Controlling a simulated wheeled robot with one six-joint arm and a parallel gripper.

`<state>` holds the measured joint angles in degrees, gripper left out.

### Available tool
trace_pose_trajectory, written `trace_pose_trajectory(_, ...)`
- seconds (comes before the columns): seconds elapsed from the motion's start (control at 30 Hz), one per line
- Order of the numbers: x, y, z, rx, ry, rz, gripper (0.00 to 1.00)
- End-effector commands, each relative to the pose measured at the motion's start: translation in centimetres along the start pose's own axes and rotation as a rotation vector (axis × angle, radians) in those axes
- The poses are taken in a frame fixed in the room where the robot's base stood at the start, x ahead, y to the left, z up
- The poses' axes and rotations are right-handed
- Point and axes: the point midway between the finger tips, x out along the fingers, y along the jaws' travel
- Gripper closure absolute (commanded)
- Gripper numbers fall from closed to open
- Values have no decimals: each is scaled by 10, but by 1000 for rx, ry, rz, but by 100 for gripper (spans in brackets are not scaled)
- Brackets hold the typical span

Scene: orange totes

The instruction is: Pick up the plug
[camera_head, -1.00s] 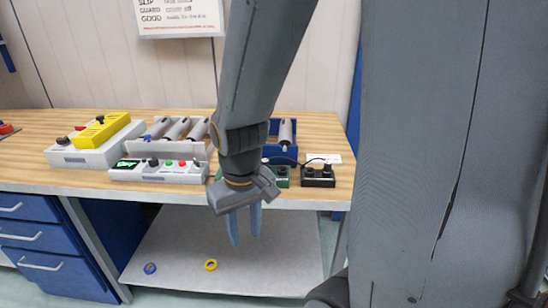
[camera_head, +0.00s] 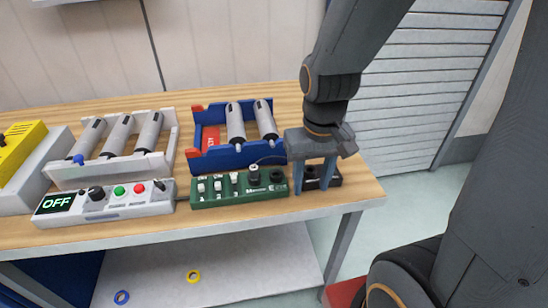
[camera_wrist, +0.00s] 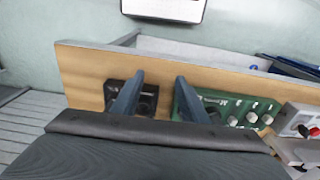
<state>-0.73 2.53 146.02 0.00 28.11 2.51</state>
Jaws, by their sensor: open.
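A black plug-like piece (camera_head: 254,175) with a pale top stands in the green switch box (camera_head: 215,202), and a thin cable runs from it to the right. A dark socket (camera_head: 276,177) is beside it. A small black box (camera_head: 335,181) stands to the right of the green box, near the table's right end. My gripper (camera_head: 312,190) is open, pointing down at the black box, with its fingers partly hiding it. In the wrist view my gripper (camera_wrist: 159,78) shows open fingers, the black box (camera_wrist: 147,105) by the left finger and the green box (camera_wrist: 212,120) by the right.
A blue rack (camera_head: 225,157) with grey cylinders stands behind the green box. A white rack (camera_head: 160,165) and a white control box reading OFF (camera_head: 130,208) are to the left. The wooden table (camera_head: 365,190) ends just right of the black box.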

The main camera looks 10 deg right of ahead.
Motion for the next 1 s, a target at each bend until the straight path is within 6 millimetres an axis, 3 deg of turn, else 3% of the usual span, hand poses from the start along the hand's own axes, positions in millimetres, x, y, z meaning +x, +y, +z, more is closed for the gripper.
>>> trace_pose_trajectory(0.17,-22,-26,-19,199,-11,-2,60)
trace_pose_trajectory(0.4,-58,-80,-48,629,-37,9,60)
trace_pose_trajectory(0.6,-78,-116,-59,886,-49,24,60)
trace_pose_trajectory(0.77,-82,-129,-62,975,-52,31,60)
trace_pose_trajectory(1.0,-61,-130,-61,988,-55,34,60)
